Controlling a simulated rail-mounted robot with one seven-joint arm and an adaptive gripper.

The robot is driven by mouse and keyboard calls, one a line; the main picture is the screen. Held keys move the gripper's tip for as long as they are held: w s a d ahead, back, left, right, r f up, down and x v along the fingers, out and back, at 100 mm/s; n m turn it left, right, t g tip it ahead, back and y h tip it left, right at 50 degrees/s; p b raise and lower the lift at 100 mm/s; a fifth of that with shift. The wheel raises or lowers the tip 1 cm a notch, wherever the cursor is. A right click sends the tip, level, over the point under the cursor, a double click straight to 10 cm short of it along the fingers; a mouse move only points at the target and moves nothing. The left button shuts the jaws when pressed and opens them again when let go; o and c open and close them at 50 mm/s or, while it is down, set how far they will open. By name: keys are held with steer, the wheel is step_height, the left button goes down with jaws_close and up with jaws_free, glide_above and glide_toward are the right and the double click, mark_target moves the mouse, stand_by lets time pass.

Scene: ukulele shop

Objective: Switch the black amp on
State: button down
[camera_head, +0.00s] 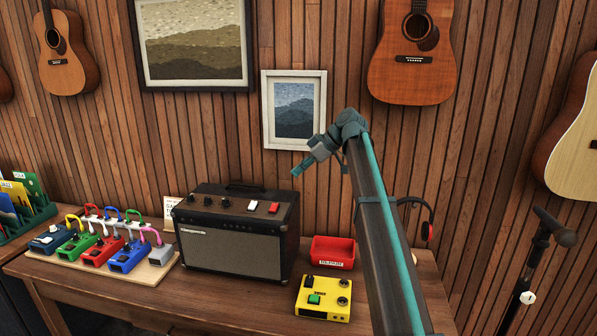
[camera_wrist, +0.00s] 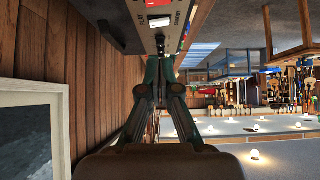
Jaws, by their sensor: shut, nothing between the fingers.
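The black amp (camera_head: 228,245) stands on the wooden table, with knobs and two rocker switches on its top panel. In the head view the red switch (camera_head: 274,207) is on the right and the white switch (camera_head: 252,206) is left of it. My gripper (camera_head: 298,171) is shut and empty, in the air above the amp's right end, pointing down-left. In the wrist view the shut fingertips (camera_wrist: 161,60) point toward the amp's panel, apart from the white switch (camera_wrist: 159,22) and red switch (camera_wrist: 158,3). I cannot tell which way either switch is tipped.
A red bin (camera_head: 333,252) and a yellow pedal (camera_head: 323,298) stand right of the amp. A board with several coloured pedals (camera_head: 155,272) is on the left. A small framed picture (camera_head: 294,110) hangs on the wall behind my gripper. Space above the amp is free.

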steer(key=shift+r, duration=0.1)
steer(key=s+a+r+b+v, duration=0.1)
steer(key=a+v, duration=0.1)
steer(key=v, duration=1)
steer(key=shift+d+r, duration=0.2)
steer(key=shift+r, duration=0.45)
